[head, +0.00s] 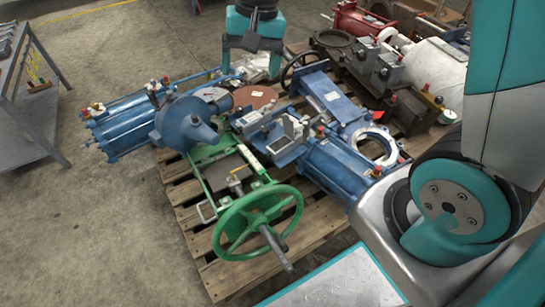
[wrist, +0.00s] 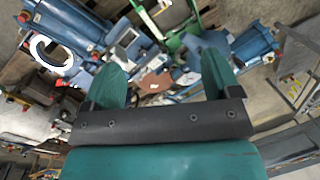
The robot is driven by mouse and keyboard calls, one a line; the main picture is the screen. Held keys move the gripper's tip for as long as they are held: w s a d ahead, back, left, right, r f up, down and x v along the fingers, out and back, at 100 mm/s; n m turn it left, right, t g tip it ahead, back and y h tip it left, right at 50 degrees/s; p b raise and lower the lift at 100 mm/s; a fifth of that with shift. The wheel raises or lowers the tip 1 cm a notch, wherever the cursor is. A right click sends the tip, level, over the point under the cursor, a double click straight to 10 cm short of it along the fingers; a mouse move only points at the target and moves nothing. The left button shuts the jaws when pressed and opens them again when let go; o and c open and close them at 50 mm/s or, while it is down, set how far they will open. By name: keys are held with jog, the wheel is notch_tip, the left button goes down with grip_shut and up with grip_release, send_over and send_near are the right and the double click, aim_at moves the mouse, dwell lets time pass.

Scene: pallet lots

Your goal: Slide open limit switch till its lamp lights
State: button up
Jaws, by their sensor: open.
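Small grey box-like fittings (head: 290,128) sit on the blue valve actuator (head: 335,168) on the pallet, in the middle of the head view. I cannot tell which part is the open limit switch, and no lit lamp can be made out. My gripper (head: 250,68) hangs above the far side of the pallet load, beyond these fittings. In the wrist view my gripper (wrist: 164,82) has its two teal fingers spread apart with nothing held between them. The blue actuator also shows in the wrist view (wrist: 72,20), left of the fingers.
A green valve with a handwheel (head: 258,222) stands at the pallet's near end. A blue cylinder (head: 115,122) juts out left. Grey and red machinery (head: 385,65) crowds the far right. A grey metal rack (head: 20,95) stands left, with bare floor (head: 90,220) between.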

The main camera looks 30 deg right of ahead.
jog(key=w+d+f+m+h+b, duration=0.1)
jog(key=w+d+f+m+b, duration=0.2)
jog(key=f, duration=0.4)
jog(key=w+d+f+m+b, duration=0.1)
jog(key=w+d+f+m, duration=0.2)
jog(key=w+f, duration=0.35)
jog(key=m+g+h+b, duration=0.1)
jog(key=m+b, duration=0.2)
jog(key=m, duration=0.3)
send_near(275, 147)
jog(key=f+b, duration=0.2)
jog(key=f, duration=0.1)
jog(key=f+b, duration=0.2)
jog(key=f, duration=0.2)
jog(key=f+b, duration=0.2)
jog(key=f, duration=0.1)
jog(key=shift+s+d+f, duration=0.1)
jog(key=shift+s+f, duration=0.05)
jog(key=shift+s, duration=0.2)
